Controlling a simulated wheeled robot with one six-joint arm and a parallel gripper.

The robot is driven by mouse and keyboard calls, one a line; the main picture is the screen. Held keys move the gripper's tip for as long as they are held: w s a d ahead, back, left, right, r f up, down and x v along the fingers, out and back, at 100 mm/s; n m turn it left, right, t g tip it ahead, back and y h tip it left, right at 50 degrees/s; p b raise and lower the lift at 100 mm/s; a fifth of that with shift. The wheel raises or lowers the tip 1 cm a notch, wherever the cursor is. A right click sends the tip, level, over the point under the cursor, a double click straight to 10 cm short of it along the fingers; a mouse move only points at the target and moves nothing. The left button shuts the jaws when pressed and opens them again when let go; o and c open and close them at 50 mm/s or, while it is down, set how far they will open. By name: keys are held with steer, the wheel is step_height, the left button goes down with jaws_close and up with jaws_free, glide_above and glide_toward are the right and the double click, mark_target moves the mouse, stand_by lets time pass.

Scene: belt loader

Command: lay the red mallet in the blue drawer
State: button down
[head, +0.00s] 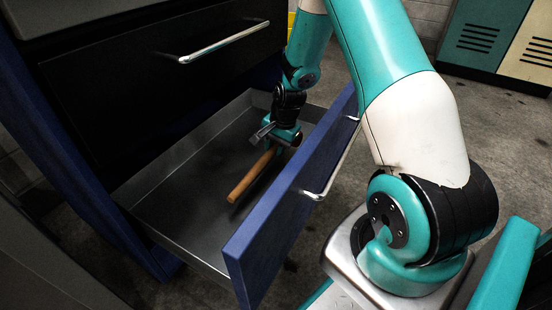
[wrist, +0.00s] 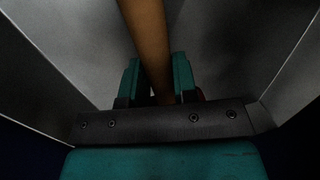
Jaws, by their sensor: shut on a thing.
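The blue drawer (head: 275,225) is pulled open, with a bare grey metal inside. My gripper (head: 274,143) reaches down into it near its far right end. It is shut on the wooden handle of the mallet (head: 248,179). The handle slants down to the left, over the drawer floor. I cannot tell whether it touches the floor. In the wrist view the handle (wrist: 148,40) runs up from between the teal fingers of my gripper (wrist: 158,80). The mallet's head is mostly hidden behind the gripper; only a trace of red shows at its right side.
A closed black drawer (head: 130,75) with a bar handle sits just above the open one. The open drawer's blue front stands between its inside and my base. Green and cream lockers (head: 490,38) stand at the back right. The drawer floor left of the handle is clear.

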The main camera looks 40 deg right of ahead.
mark_target(276, 164)
steer(key=shift+s+b+x, duration=0.15)
steer(key=shift+b+x, duration=0.15)
steer(key=shift+x, duration=0.45)
steer(key=shift+s+b+x, duration=0.1)
steer(key=shift+b+x, duration=0.15)
steer(key=shift+x, duration=0.45)
steer(key=shift+d+f, duration=0.2)
steer(key=c, duration=0.9)
jaws_free()
